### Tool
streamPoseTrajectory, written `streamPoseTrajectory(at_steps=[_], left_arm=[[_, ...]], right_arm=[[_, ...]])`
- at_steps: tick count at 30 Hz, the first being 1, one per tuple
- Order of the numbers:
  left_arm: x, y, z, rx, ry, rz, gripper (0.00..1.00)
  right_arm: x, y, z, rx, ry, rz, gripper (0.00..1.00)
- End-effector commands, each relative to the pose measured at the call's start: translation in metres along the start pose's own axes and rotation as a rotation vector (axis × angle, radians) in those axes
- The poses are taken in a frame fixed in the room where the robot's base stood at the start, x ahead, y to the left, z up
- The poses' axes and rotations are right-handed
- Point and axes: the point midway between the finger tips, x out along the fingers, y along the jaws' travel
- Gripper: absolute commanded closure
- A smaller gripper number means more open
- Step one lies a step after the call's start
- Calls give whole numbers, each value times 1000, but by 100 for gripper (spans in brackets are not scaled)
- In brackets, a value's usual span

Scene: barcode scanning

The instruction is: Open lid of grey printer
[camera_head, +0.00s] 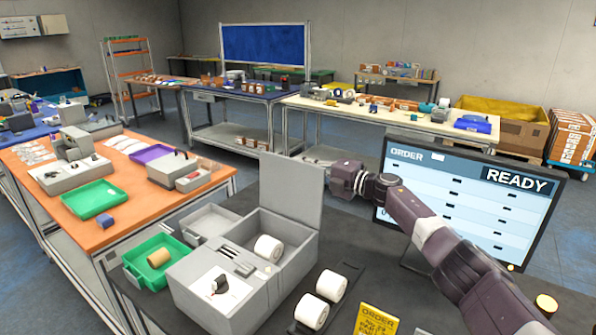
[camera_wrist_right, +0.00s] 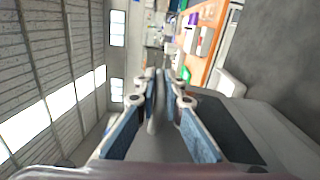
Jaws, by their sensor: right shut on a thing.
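The grey printer (camera_head: 243,270) stands on the dark table in the lower middle of the head view. Its lid (camera_head: 290,190) stands upright at the back, and the inside shows a white roll (camera_head: 268,248). My right gripper (camera_head: 312,160) is at the lid's upper right edge. In the right wrist view, its blue-padded fingers (camera_wrist_right: 158,85) are closed on the thin grey edge of the lid (camera_wrist_right: 157,115). My left gripper is in neither view.
Two white rolls (camera_head: 321,299) lie right of the printer, near a yellow order card (camera_head: 376,319). A READY monitor (camera_head: 470,200) stands behind my right arm. A green tray (camera_head: 158,260) is left of the printer. An orange table (camera_head: 120,215) stands farther left.

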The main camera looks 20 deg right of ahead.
Motion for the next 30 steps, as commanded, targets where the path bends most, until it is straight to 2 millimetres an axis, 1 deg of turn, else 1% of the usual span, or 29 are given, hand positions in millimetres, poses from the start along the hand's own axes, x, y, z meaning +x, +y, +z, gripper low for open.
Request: streamPoseTrajectory(at_steps=[12, 13, 17, 23, 26, 30], left_arm=[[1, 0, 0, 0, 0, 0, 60], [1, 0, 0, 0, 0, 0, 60], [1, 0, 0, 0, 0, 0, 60], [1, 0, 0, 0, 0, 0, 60], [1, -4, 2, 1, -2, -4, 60], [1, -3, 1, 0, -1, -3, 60]], right_arm=[[-1, 0, 2, 6, -4, 1, 100], [-1, 0, 2, 6, -4, 1, 89], [0, 0, 2, 6, -3, 0, 75], [0, -1, 2, 6, -2, -1, 74], [-1, -1, 1, 6, -1, -1, 74], [-7, -2, 2, 6, -2, -2, 74]])
